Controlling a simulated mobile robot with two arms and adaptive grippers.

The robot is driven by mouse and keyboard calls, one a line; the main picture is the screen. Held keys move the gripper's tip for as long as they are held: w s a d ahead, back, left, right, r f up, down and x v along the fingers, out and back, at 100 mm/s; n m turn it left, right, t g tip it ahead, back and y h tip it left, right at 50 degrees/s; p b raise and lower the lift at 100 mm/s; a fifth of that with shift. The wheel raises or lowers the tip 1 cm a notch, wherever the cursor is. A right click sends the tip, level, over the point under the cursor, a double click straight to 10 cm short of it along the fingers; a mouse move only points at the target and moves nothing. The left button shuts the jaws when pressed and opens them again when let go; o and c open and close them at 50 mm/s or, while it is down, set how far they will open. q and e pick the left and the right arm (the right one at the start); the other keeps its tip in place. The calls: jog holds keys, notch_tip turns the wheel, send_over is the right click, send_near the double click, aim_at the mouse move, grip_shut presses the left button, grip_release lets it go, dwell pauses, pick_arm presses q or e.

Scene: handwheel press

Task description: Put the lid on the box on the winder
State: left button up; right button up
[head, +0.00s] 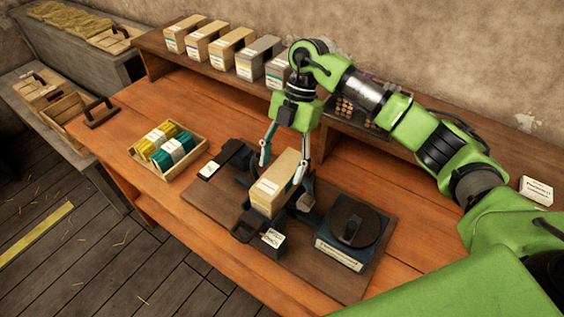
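A tan box (266,196) with a white label stands upright on the winder's brown base board (205,210), among its dark metal parts. I cannot make out a seam that tells the lid apart from the box. My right gripper (282,166) reaches down from above, one finger on each side of the tan block's upper part. Whether the fingers press on it is too small to tell. The winder's dark unit with a round black wheel (355,224) stands just right of the box. My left gripper is out of view.
A wooden tray (190,161) with yellow and teal spools lies to the left. Several labelled boxes (226,46) stand on the back shelf. A small white box (536,190) lies far right. Bare orange-brown tabletop (190,100) shows behind the tray.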

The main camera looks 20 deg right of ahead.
jog(key=v, duration=1.2)
jog(key=shift+r, duration=0.1)
jog(key=shift+r+p, duration=0.4)
jog(key=shift+p, duration=0.2)
